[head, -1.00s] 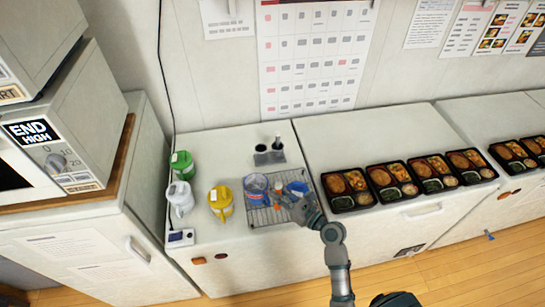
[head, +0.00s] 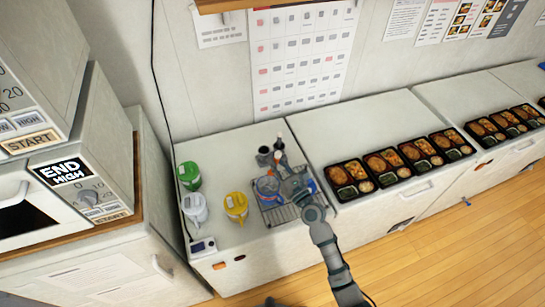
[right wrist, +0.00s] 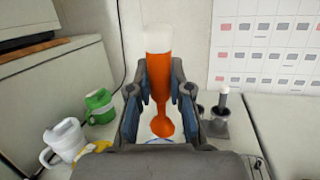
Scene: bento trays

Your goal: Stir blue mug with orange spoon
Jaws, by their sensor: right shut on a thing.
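The blue mug (head: 267,188) stands on a wire rack in the head view, partly covered by my right gripper. My right gripper (head: 281,163) is over the rack, close to the mug's right and back side. In the right wrist view, my right gripper (right wrist: 159,100) is shut on the orange spoon (right wrist: 158,75), which has a white end at the top and its orange bowl at the bottom. Whether the spoon is inside the mug cannot be told. Another blue item (head: 309,186) shows behind my right arm. My left gripper is not in view.
A green mug (head: 189,175), a white mug (head: 194,207) and a yellow mug (head: 236,206) stand left of the wire rack (head: 285,214). A grey holder (right wrist: 214,126) with dark cups is behind it. Bento trays (head: 353,178) line the counter to the right.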

